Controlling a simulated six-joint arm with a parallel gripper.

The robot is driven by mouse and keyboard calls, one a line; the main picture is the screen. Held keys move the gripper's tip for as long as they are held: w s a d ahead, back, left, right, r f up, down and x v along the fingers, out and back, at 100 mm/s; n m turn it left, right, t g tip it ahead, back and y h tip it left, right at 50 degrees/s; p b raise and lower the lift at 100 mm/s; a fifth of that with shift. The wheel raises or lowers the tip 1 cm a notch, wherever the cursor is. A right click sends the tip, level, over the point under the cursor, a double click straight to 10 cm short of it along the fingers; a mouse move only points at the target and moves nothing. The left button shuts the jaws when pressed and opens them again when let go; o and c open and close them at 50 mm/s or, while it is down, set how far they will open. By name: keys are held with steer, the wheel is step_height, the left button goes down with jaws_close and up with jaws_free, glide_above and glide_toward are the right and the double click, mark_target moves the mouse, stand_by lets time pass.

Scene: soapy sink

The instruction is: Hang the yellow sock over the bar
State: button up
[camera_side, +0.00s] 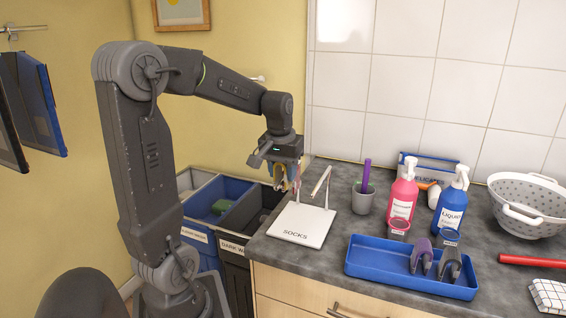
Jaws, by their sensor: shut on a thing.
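My gripper (278,173) points down at the left end of the counter, over the edge near the bins. It is shut on the yellow sock (285,184), which hangs below the jaws and is partly hidden by them. Some blue shows beside the yellow, too small to make out. The bar (321,181) is a pale slanting rod above a white base (301,226) marked SOCKS. The sock is to the left of the bar and appears apart from it.
Open laundry bins (235,220) stand left of the counter (300,262). A grey cup (363,199), pink bottle (402,197) and blue bottle (451,208) stand right of the bar. A blue tray (380,262) holds purple and dark grey items. A white colander (528,207) is far right.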

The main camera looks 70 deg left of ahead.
steer(key=shift+f, duration=1.9)
steer(key=o, duration=1)
steer(key=r, duration=0.4)
steer(key=s+d+r, duration=0.1)
steer(key=r, duration=0.8)
steer(key=shift+s+d+r, duration=0.25)
steer(key=shift+r, duration=0.05)
steer(key=s+d+f+m+t, duration=0.1)
steer(key=s+d+f+m, duration=0.1)
steer(key=d, duration=0.5)
steer(key=s+d+f+m+t, duration=0.2)
steer(key=s+d+m, duration=0.1)
steer(key=d, duration=0.4)
steer(key=s+d+f+m+t+h, duration=0.1)
steer(key=s+d+f+m, duration=0.1)
steer(key=d+m, duration=0.2)
steer(key=shift+s+d+f, duration=0.1)
steer(key=shift+d+f, duration=0.05)
steer(key=shift+d, duration=0.65)
steer(key=shift+s+d+f, duration=0.1)
steer(key=shift+d+f, duration=0.05)
steer(key=shift+d, duration=0.65)
